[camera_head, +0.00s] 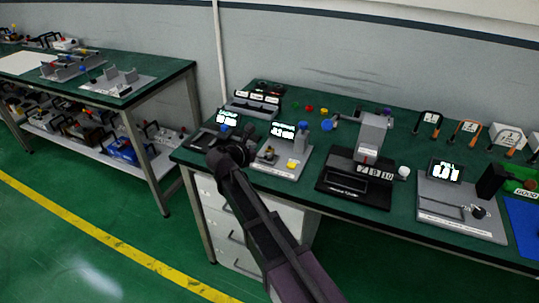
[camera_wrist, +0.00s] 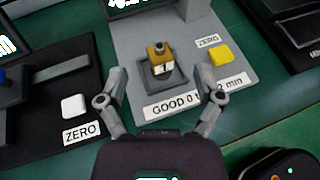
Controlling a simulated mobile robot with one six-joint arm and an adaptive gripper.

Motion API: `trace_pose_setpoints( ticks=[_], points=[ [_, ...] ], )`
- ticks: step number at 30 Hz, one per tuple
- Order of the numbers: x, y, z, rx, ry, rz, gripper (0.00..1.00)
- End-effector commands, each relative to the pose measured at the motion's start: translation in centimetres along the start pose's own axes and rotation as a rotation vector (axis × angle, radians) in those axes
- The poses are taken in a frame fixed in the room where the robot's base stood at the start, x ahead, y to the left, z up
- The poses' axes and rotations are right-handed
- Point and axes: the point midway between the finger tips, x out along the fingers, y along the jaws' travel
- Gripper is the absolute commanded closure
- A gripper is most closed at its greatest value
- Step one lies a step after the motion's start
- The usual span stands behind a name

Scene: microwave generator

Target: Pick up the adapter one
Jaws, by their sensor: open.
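In the wrist view, a small brass-coloured block with a grey knob on top and a white label (camera_wrist: 159,58) sits upright in a grey holder on a light grey gauge base (camera_wrist: 128,48). It looks like the adapter, but I cannot read its label. My gripper (camera_wrist: 160,92) is open and empty, its two fingers apart on the near side of the block. The block is in front of the gap between the fingertips, not touched. In the head view, my gripper (camera_head: 236,150) is at the left end of the table, left of the gauge base (camera_head: 290,165).
A yellow button (camera_wrist: 221,54) is right of the block. A black device with a white ZERO button (camera_wrist: 74,106) is at the left. In the head view, a dark stand with a grey head (camera_head: 368,140) and several small coloured parts stand on the green table (camera_head: 350,105).

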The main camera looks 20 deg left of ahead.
Motion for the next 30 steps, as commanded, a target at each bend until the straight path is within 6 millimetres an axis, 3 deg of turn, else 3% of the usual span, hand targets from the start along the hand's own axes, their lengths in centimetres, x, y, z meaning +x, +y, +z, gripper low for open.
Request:
trace_pose_setpoints(
  ticks=[12, 30],
  points=[
    [4.4, 0.1, -0.3, 0.001, 0.001, -0.001, 0.15],
    [4.6, 0.1, -0.1, 0.000, 0.000, -0.001, 0.15]
  ],
)
